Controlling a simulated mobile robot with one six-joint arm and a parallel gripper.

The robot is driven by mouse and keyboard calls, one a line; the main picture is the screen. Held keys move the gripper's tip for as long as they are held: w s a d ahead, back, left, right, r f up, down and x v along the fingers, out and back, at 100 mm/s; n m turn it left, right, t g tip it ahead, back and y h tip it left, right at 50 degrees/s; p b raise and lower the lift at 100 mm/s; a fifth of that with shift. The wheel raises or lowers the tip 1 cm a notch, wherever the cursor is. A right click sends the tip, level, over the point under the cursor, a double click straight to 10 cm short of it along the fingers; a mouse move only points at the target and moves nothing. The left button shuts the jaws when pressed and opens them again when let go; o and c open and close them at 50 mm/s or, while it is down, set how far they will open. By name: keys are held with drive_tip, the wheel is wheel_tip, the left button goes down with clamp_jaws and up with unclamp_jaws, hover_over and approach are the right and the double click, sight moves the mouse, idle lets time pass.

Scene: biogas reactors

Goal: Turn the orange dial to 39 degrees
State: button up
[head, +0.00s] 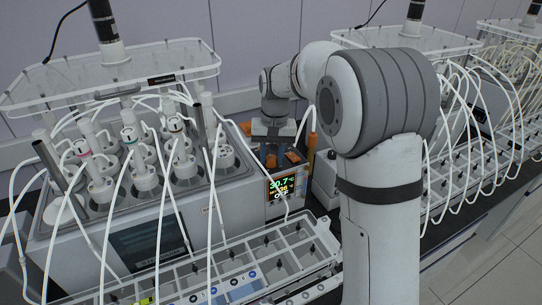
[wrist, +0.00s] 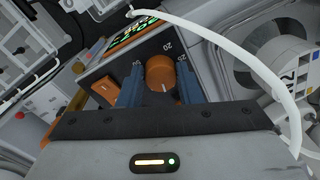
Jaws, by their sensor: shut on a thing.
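The orange dial (wrist: 158,70) sits on a dark panel in the wrist view. A pale pointer line shows on its face, and "20" and "25" can be read on the scale around it. Other scale numbers are partly hidden by the fingers. My gripper (wrist: 159,82) is shut on the dial, with one blue finger on each side of it. In the head view my gripper (head: 272,148) reaches down to the top of the unit, and the dial (head: 271,161) shows only in small part between the fingers.
A lit display (head: 287,186) reading about 30.7 is beside the dial panel. An orange switch (wrist: 103,91) is close to the dial. A white tube (wrist: 245,38) arcs across the wrist view. Bottles with tubes (head: 145,165) stand in the bath at left.

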sight(273, 158)
drive_tip(key=shift+a+m+b, duration=0.1)
drive_tip(key=shift+m+b, duration=0.2)
drive_tip(key=shift+m, duration=1.9)
drive_tip(key=o, duration=1)
drive_tip(key=shift+c, duration=0.2)
drive_tip(key=r+b, duration=0.1)
drive_tip(key=r, duration=0.6)
drive_tip(key=shift+d+r, duration=0.2)
drive_tip(key=shift+s+r, duration=0.1)
drive_tip(key=shift+r, duration=0.15)
